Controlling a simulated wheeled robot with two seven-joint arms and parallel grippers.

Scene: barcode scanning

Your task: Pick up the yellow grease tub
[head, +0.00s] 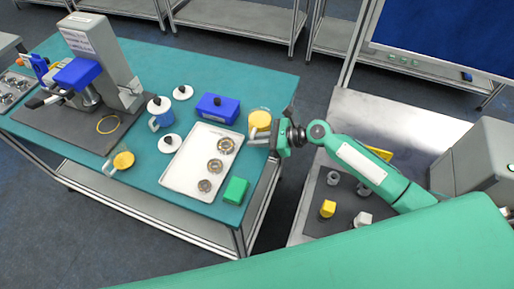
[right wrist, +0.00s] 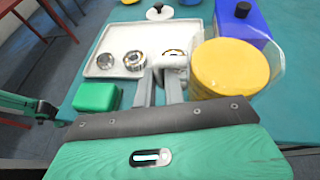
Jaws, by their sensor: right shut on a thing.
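The yellow grease tub (head: 260,119) is a clear container with yellow contents, near the right edge of the teal table in the head view. It is large at the right of the right wrist view (right wrist: 228,66). My right gripper (head: 268,134) reaches it from the right. In the wrist view the fingers (right wrist: 166,82) are closed on a pale part at the tub's left side, which looks like its handle. The fingers partly hide this grip. I cannot tell whether the tub touches the table. My left gripper is not in view.
A white tray (head: 182,183) with metal bearings, a green block (head: 235,190) and a blue box (head: 217,108) stand close by. A similar yellow-filled jug (head: 123,161), a blue-and-white pot (head: 160,112) and a press (head: 100,55) are further left. A steel table (head: 400,118) lies right.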

